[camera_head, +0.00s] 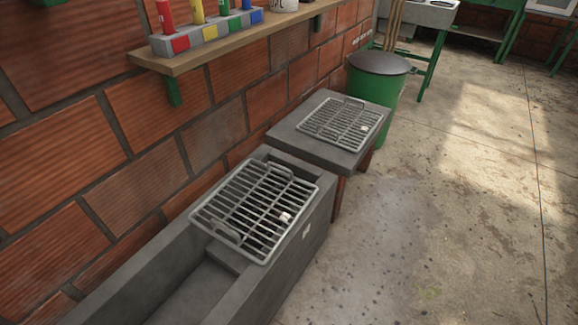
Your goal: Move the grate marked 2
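Two grey metal grates show in the head view. The nearer grate (254,207) lies across the top of a grey concrete trough (290,270), over its far part. It has a loop handle at each end and a small white tag (285,217) near its right side. The farther grate (340,122) lies flat on a low grey-topped table (313,148) just beyond the trough. It also has a handle at its far end and a small pale tag (364,129). The marks on both tags are too small to read. My gripper is not in view.
A brick wall (65,165) runs along the left, with a wooden shelf (215,48) holding coloured cylinders above. A green bin (385,90) with a dark lid stands behind the low table. The concrete floor (450,220) on the right is clear.

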